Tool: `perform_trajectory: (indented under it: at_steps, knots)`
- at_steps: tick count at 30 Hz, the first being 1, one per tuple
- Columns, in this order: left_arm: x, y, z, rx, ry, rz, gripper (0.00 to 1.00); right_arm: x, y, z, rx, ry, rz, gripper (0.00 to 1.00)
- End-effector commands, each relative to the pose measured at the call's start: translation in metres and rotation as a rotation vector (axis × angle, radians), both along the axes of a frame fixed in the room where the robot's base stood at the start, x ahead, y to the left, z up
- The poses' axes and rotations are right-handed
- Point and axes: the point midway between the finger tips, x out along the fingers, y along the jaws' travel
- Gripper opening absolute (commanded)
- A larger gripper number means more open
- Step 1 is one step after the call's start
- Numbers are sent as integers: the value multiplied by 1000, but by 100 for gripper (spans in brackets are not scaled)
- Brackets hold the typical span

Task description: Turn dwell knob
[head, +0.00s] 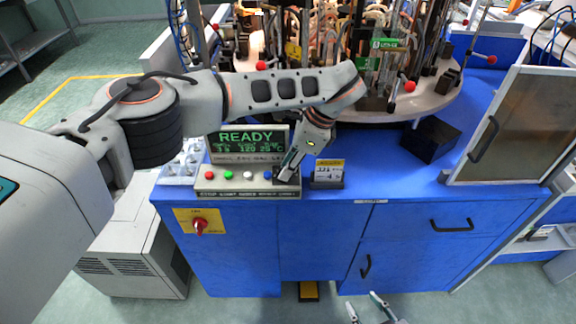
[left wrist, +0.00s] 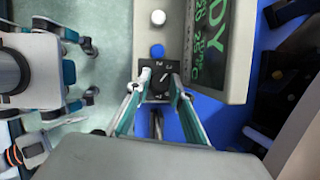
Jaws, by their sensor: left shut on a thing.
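The dwell knob (left wrist: 160,77) is a small black dial on a dark square plate at the end of the control panel (head: 222,188). My left gripper (head: 287,168) reaches down to it from above. In the left wrist view its two fingertips (left wrist: 159,82) are shut on the knob, one on each side. In the head view the fingers mostly hide the knob. The display (head: 248,140) behind the panel reads READY in green. My right gripper (head: 368,308) is low in front of the blue cabinet, with its fingers apart and nothing between them.
Red, green, white and blue buttons line the panel, the blue button (left wrist: 157,51) closest to the knob. The round machine table (head: 425,102) is behind.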

Motion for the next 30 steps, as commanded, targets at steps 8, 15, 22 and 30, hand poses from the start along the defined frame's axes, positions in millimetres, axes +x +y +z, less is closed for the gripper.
perform_trajectory:
  at_steps: [8,15,22,30]
  knots:
    - [0,0,0,0,-1,-1,0,0,0,0,-1,0,0,40]
    - [0,0,0,0,-1,-1,28,0,-1,-1,-1,1,-1,40]
    - [1,0,5,0,-2,-1,28,1,-2,-2,-4,2,0,40]
    - [1,0,49,0,-5,-1,28,0,-1,-1,-2,0,0,40]
